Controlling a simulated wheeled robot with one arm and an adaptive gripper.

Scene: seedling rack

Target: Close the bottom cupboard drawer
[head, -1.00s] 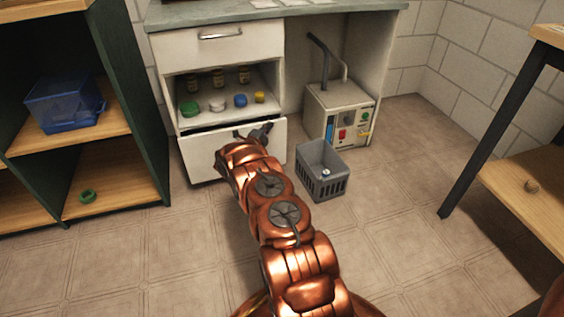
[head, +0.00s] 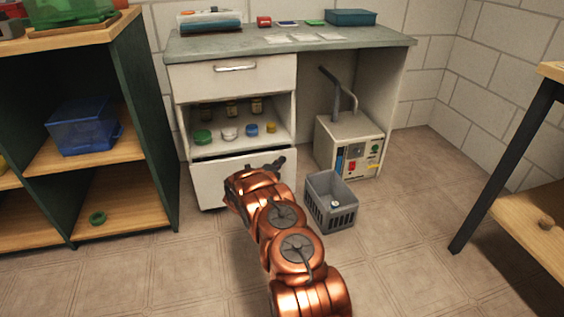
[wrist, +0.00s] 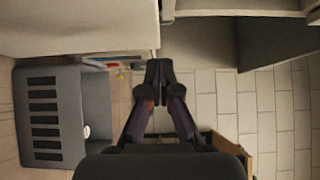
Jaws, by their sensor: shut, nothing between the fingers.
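The bottom drawer (head: 214,184) of the white cupboard stands partly open, with a dark gap along its top edge. Its front sits forward of the shelf above. My gripper (head: 280,162) is at the upper right part of the drawer front in the head view; whether it touches cannot be told. My copper arm hides the drawer's lower right part. In the wrist view my gripper (wrist: 158,68) is shut and empty, its fingertips together near pale cupboard panels. Which panel there is the drawer is unclear.
A grey basket (head: 318,208) stands on the floor right of the drawer, before a boxy machine (head: 340,158). The basket also shows in the wrist view (wrist: 65,72). The top drawer (head: 205,80) is shut. A green-sided shelf (head: 150,130) stands left, a table (head: 520,210) right.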

